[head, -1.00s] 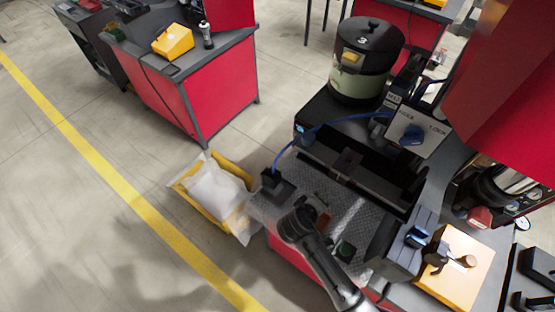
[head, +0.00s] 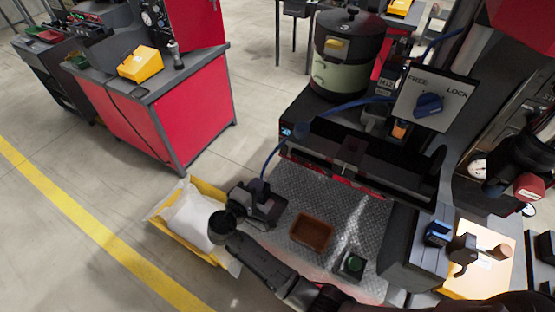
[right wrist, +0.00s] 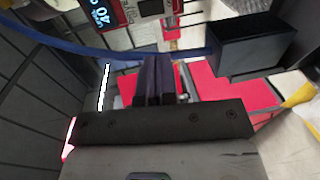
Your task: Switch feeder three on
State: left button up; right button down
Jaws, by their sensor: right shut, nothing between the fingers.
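A lidded bowl feeder (head: 346,60) with a black top and pale green band stands at the back. A yellow tag is on its side; I cannot read a number on it now. A dark unit (head: 285,131) with a small lit blue display is in front of it. My right gripper (head: 259,186) is over the left end of the metal plate, by the blue hose. In the right wrist view its dark fingers (right wrist: 154,80) are together and empty. A lit display (right wrist: 103,13) reading 40 is ahead of them. No feeder switch can be made out. My left gripper is out of view.
A blue knob (head: 429,105) sits on a FREE/LOCK plate. The blue hose (head: 340,114) crosses the work area. A brown tray (head: 312,232) and green button (head: 353,264) are on the textured plate (head: 345,213). A yellow bin (head: 170,229) holds a white bag.

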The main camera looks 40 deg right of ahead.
send_near(283, 154)
jog(key=x, duration=0.6)
jog(key=shift+w+d, duration=0.1)
jog(key=shift+d, duration=0.05)
jog(key=shift+w+d, duration=0.2)
jog(key=shift+d, duration=0.3)
jog(key=shift+f, duration=0.1)
